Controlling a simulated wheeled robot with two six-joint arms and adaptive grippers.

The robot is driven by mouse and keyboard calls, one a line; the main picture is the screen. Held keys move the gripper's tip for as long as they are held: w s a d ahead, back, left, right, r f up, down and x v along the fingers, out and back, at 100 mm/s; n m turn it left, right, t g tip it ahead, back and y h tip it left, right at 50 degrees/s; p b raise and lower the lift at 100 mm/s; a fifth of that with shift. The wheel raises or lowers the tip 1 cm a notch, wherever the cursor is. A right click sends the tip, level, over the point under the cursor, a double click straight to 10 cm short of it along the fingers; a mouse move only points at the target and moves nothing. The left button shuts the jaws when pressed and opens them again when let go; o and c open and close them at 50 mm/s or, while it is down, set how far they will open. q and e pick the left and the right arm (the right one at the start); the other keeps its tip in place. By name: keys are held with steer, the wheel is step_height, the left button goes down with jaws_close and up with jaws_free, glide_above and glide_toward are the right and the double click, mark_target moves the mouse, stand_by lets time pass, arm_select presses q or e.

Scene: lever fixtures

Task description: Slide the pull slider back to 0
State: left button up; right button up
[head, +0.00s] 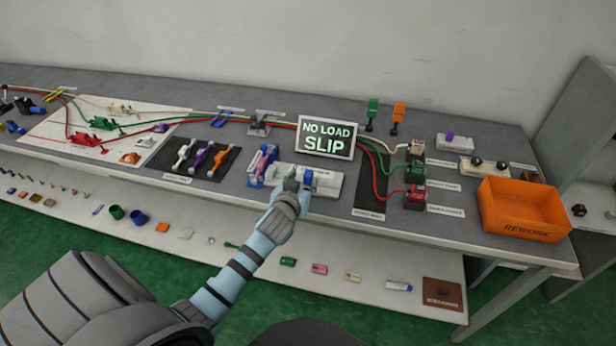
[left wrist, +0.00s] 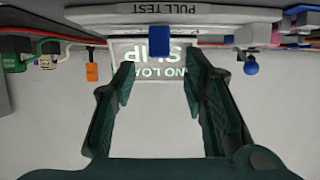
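The pull slider's white fixture (head: 328,186) sits near the front edge of the table, below the sign. In the left wrist view, which is upside down, its bar (left wrist: 175,14) reads "PULL TEST". The blue slider knob (head: 308,177) stands on the fixture, and it also shows in the left wrist view (left wrist: 158,40). My left gripper (head: 298,187) is at the fixture, partly covering it. In the left wrist view its fingers (left wrist: 157,85) are open and empty, with the knob beyond the tips, roughly in line with the gap. My right gripper is not in view.
A sign (head: 326,138) reading "NO LOAD SLIP" stands behind the fixture. Blue and pink levers (head: 262,164) stand close on its left. Red and green connectors (head: 414,197) and an orange rework bin (head: 525,208) are on the right.

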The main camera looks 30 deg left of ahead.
mark_target(307, 177)
arm_select(q)
steer(key=b+x, duration=0.1)
steer(key=x, duration=0.5)
steer(key=shift+d+f, duration=0.1)
steer(key=shift+f, duration=0.05)
steer(key=shift+w, duration=0.35)
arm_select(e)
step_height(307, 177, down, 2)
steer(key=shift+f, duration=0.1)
arm_select(q)
steer(key=shift+c, duration=0.2)
